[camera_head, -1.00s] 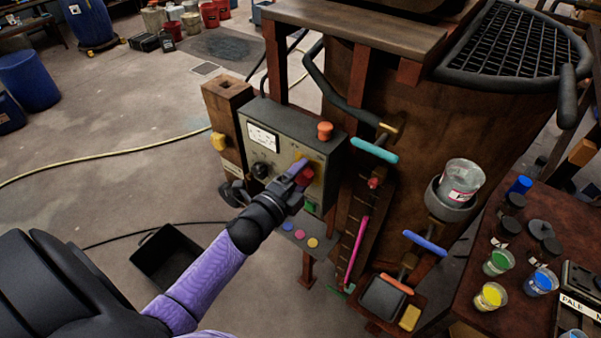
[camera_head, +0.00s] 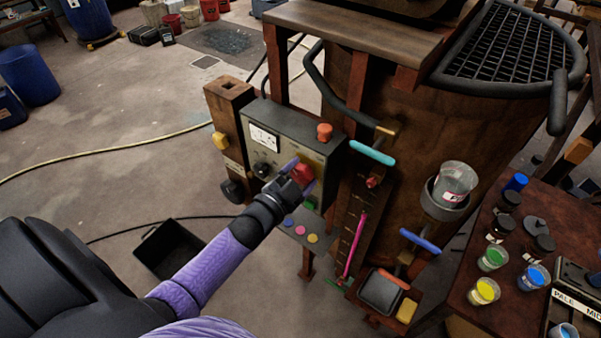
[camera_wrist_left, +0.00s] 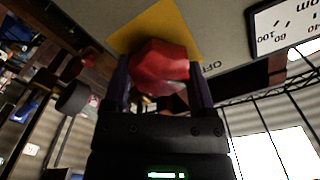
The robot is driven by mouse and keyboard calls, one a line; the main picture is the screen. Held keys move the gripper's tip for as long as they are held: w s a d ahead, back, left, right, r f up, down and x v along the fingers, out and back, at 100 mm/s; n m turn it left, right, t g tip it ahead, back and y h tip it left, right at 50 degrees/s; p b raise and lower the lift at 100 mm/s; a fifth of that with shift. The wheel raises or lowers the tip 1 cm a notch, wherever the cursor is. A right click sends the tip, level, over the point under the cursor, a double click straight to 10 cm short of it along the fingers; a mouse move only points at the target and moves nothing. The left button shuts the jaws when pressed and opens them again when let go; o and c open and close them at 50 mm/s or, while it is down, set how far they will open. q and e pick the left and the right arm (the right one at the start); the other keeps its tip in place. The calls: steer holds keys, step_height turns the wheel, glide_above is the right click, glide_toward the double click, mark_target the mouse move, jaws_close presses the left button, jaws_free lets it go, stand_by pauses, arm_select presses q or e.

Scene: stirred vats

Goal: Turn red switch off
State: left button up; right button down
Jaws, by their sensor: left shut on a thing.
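The red switch (camera_head: 303,174) is a faceted red knob on the front of a grey control box (camera_head: 285,125). In the left wrist view the red switch (camera_wrist_left: 162,68) sits before a yellow plate (camera_wrist_left: 150,32), with the letters "OFF" on the panel beside it. My left gripper (camera_head: 301,177) is at the box front, and its two purple fingers lie on either side of the knob. In the left wrist view the left gripper (camera_wrist_left: 160,88) is shut on the knob. The knob's lower part is hidden by the gripper. My right gripper is not in view.
An orange-red button (camera_head: 325,132) stands on top of the box, and a dark knob (camera_head: 262,170) is left of the gripper. A vat (camera_head: 400,130) with cyan- and blue-handled levers stands to the right. A black bin (camera_head: 168,250) lies on the floor.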

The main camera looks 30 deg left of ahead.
arm_select(q)
steer(key=shift+n, duration=0.5)
steer(key=o, duration=1.2)
steer(key=shift+c, duration=0.2)
steer(key=s, duration=1)
steer(key=shift+a, duration=0.4)
steer(key=s+d+f+n+g+y+b, duration=0.15)
steer(key=s+f+g+b, duration=0.35)
steer(key=f, duration=1.1)
steer(key=s+d+f+n+g+b, duration=0.1)
steer(key=s+f+n+g+b, duration=0.15)
steer(key=f+b, duration=0.9)
steer(key=s+d+f+g+b, duration=0.1)
steer(key=s+f+g+b, duration=0.1)
steer(key=s+f, duration=0.5)
steer(key=s+d+f+g+b, duration=0.2)
steer(key=s+f+g, duration=0.2)
steer(key=s+f, duration=0.3)
steer(key=s+d+f+n+g+b, duration=0.1)
steer(key=s+f+g+b, duration=0.1)
steer(key=s+f+g, duration=0.2)
steer(key=s+f, duration=0.3)
steer(key=f, duration=0.5)
steer(key=shift+d, duration=0.35)
